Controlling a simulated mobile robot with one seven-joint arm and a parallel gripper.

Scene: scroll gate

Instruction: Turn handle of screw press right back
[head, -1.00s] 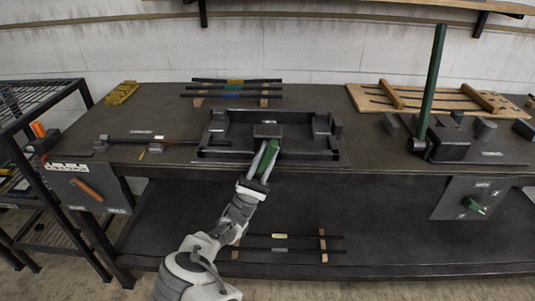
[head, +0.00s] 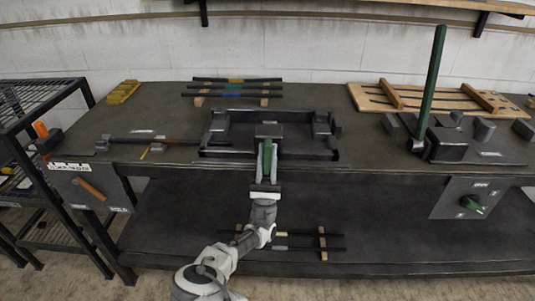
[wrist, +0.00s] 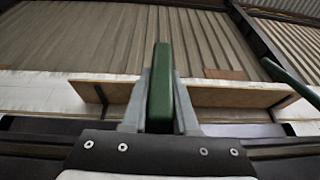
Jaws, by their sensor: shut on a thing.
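The screw press (head: 218,150) is a dark frame on the front middle of the bench, with a grey block at its front centre. Its green handle (head: 267,150) points toward me from that block. My gripper (head: 267,163) is shut on the green handle. In the wrist view the handle (wrist: 160,85) stands upright between the two grey fingers of my gripper (wrist: 160,108), with a finger close on each side. The joint between handle and screw is hidden.
A tall green lever (head: 430,85) stands on a grey base at the right. A panel with a green knob (head: 470,203) hangs below the right front edge. A panel with an orange handle (head: 90,189) hangs at the left. Racked bars (head: 235,86) lie behind the press.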

